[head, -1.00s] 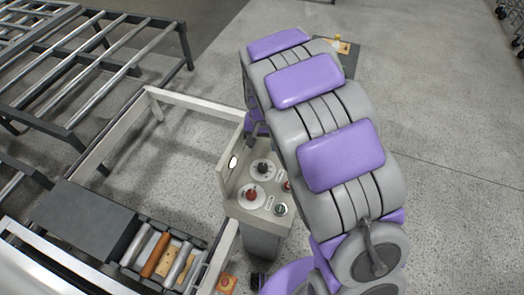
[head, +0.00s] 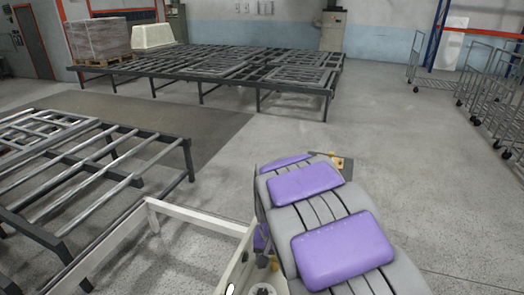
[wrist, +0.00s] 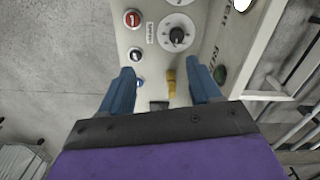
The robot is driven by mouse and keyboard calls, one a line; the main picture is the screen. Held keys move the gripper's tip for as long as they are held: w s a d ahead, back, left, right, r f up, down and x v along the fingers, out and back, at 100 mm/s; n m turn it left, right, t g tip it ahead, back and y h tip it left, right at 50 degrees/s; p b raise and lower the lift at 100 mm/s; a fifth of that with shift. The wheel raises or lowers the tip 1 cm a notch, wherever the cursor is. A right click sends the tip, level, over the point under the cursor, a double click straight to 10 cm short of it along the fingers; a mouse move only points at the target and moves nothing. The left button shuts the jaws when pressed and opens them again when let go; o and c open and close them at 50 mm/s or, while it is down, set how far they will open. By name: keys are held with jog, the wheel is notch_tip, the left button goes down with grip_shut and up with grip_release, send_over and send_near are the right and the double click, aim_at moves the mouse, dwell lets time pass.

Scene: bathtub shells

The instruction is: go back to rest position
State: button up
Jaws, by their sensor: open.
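My gripper (wrist: 162,72) is open in the wrist view, with two blue fingers spread apart and no object held between them. In the head view my purple and grey arm covers the lower right middle and hides the gripper. Only the top of the control box (head: 233,273) shows there.
A pale frame rail (head: 200,218) runs beside the control box. Metal roller racks (head: 95,165) stand at left, and a larger rack (head: 215,68) stands further back. Wire carts (head: 490,85) are at the right. The concrete floor (head: 440,180) right of my arm is clear.

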jog(key=s+d+r+b, duration=0.1)
jog(key=s+d, duration=0.2)
jog(key=s, duration=0.7)
jog(key=s+d+r+n+g+b, duration=0.1)
jog(key=s+d, duration=0.3)
jog(key=s, duration=0.6)
jog(key=s+d+r+b, duration=0.1)
jog(key=s+d, duration=0.3)
jog(key=s, duration=0.5)
jog(key=shift+s+d+r+n+b, duration=0.15)
jog(key=shift+s+d+n+b, duration=0.15)
jog(key=shift+s+b, duration=0.1)
